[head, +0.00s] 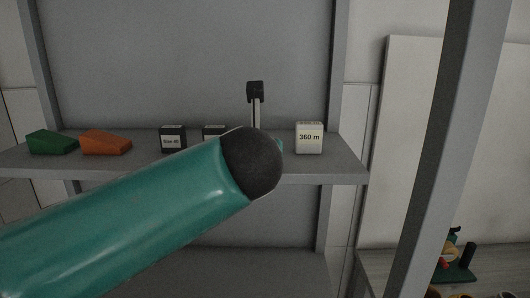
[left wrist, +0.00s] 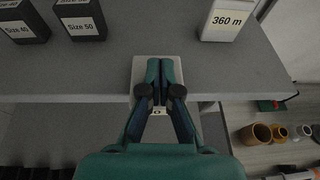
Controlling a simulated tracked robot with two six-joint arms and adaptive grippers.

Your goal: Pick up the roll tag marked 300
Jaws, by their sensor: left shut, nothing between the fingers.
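A pale block or tag (left wrist: 139,72) sits at the shelf's front edge in the left wrist view. My left gripper (left wrist: 160,66) is shut and empty, its fingers over the middle of this block and covering most of it. Only part of its marking, a "0", shows between the fingers, so I cannot read a full 300. In the head view my left arm hides the block and nearly all of the gripper. My right gripper is in neither view.
A grey post (head: 440,150) rises at right.

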